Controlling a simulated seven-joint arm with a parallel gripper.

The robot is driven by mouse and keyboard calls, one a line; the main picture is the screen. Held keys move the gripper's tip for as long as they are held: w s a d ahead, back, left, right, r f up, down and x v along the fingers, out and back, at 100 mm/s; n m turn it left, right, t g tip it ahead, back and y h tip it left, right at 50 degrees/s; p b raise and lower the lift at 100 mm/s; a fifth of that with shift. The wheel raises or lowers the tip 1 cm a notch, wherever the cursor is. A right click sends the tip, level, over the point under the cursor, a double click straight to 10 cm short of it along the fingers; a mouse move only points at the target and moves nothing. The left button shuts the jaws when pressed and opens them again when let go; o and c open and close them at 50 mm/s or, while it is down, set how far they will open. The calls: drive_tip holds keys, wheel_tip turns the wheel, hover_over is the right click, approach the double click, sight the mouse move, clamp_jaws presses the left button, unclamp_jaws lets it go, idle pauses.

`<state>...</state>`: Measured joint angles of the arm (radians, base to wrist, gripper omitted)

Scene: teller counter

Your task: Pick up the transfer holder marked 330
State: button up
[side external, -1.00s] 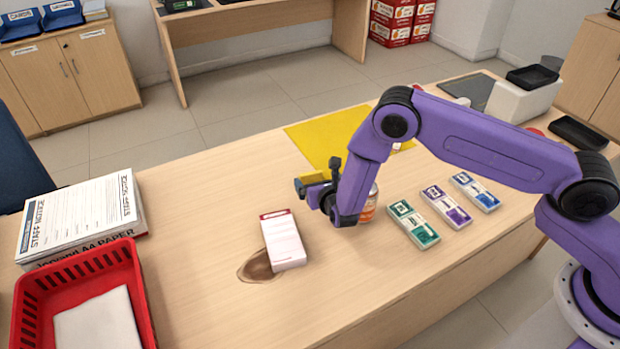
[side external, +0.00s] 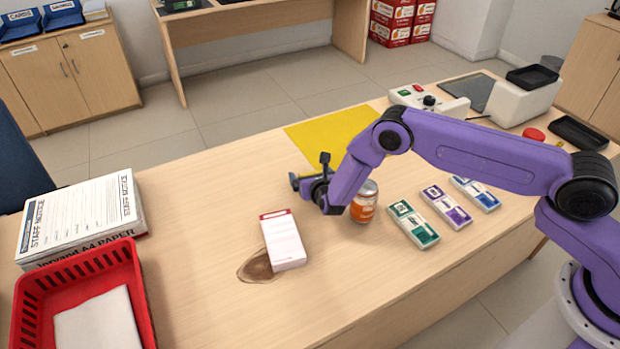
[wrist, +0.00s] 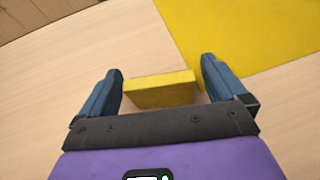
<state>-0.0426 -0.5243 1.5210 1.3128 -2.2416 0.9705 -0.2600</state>
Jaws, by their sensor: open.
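My gripper (side external: 298,184) is open, with its blue fingers pointing left of the wrist, near the yellow mat's front corner. In the wrist view a plain yellow block (wrist: 158,90) shows between the two open fingers (wrist: 161,72), with a gap on each side. In the side view the block is hidden by the gripper. Three small holders lie in a row to the right of the can: green (side external: 413,224), purple (side external: 446,207) and blue (side external: 475,193). Their labels are too small to read, and I see no legible 330.
An orange can (side external: 364,203) stands just right of my gripper. A white box with a red end (side external: 283,240) lies in front, beside a brown stain (side external: 257,268). A yellow mat (side external: 325,137) is behind. A red basket (side external: 136,290) and paper stack (side external: 80,222) are left.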

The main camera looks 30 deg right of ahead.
drive_tip(key=c, duration=1.1)
drive_tip(key=shift+o, duration=0.2)
